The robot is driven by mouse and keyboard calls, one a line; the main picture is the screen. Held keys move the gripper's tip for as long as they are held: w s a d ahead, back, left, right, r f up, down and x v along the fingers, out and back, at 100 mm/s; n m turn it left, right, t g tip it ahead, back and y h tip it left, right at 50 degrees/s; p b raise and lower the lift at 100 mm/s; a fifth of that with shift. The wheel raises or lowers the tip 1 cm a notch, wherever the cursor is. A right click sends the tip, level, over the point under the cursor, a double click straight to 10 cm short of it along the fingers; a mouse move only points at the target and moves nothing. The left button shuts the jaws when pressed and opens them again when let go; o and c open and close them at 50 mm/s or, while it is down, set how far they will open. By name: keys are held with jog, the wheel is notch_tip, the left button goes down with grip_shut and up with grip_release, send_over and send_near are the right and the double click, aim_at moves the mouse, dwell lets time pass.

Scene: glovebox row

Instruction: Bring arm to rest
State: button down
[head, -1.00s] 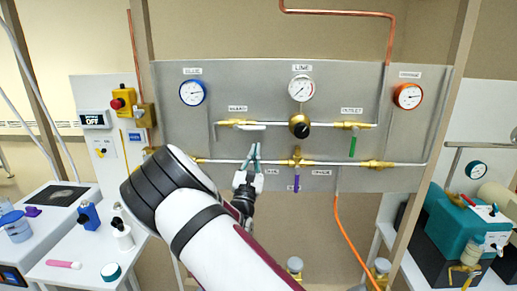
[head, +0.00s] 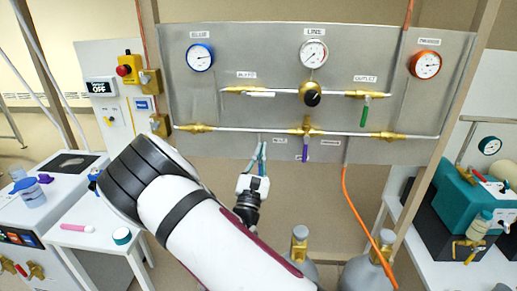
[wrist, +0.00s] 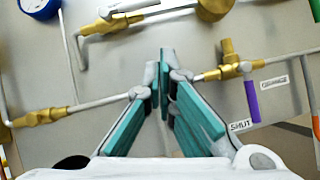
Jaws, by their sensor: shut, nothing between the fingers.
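My gripper (head: 258,158) is in front of the lower part of the grey gas panel (head: 230,100). Its teal-lined fingers are shut with nothing between them. In the wrist view my gripper (wrist: 165,75) points up at the panel, with the lower pipe running behind the fingers. A purple-handled valve (head: 305,150) hangs just right of the gripper. Its purple handle (wrist: 252,102) points down in the wrist view, by a label reading SHUT. I cannot tell whether the fingers touch the panel.
A green valve handle (head: 364,115), a black knob (head: 313,99) and three gauges are on the panel. An orange hose (head: 365,225) runs down to gas cylinders (head: 368,272). A teal pump (head: 462,202) stands right; a white bench (head: 85,240) stands left.

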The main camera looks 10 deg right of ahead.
jog(key=s+d+r+m+g+h, duration=0.3)
jog(key=s+d+m+g+h, duration=0.1)
jog(key=s+d+m+g, duration=0.4)
jog(key=s+d+r+m+g+h, duration=0.4)
jog(key=s+d+m+g, duration=0.1)
jog(key=d+m+g, duration=0.4)
jog(key=s+d+m+g+y, duration=0.35)
jog(key=s+g, duration=0.25)
jog(key=s, duration=0.3)
jog(key=s+a+f+m+y, duration=0.1)
jog(key=s+a+m+y, duration=0.4)
jog(key=s+y, duration=0.45)
jog(key=s+a+r+m+t+y, duration=0.1)
jog(key=s+a+r+t+y, duration=0.1)
jog(key=a, duration=0.4)
jog(key=s+a+r+t+y, duration=0.3)
jog(key=a+t+y, duration=0.1)
jog(key=a, duration=0.2)
jog(key=shift+s+a+r+m, duration=0.15)
jog(key=shift+s+a+m, duration=0.1)
jog(key=shift+m, duration=0.1)
